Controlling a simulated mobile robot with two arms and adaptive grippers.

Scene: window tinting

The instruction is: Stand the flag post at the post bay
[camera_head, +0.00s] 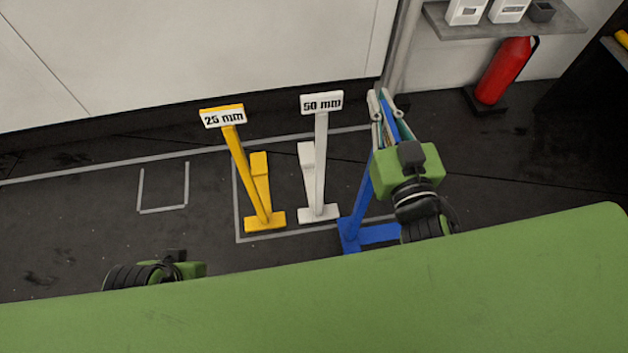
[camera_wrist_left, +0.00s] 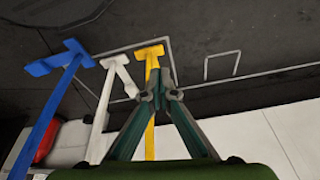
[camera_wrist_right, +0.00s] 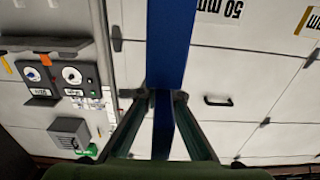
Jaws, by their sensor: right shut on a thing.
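A blue post (camera_head: 362,190) stands at the right of the head view, leaning, its foot on or close to the floor. My right gripper (camera_head: 382,108) is shut on its upper part; the blue post also fills the middle of the right wrist view (camera_wrist_right: 169,45). Its top is hidden. A grey-lined bay (camera_head: 237,195) on the floor holds a yellow post (camera_head: 245,170) and a white post (camera_head: 320,160). The blue foot is at the bay's right front edge; I cannot tell if it is inside. My left gripper (camera_wrist_left: 160,95) is apart from the posts, its fingers hidden in the head view.
A smaller grey outline (camera_head: 165,210) left of the bay is empty. A red extinguisher (camera_head: 503,72) stands at the back right under a grey shelf (camera_head: 560,25). The white wall (camera_head: 200,55) lies behind. A green surface (camera_head: 330,300) crosses the front.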

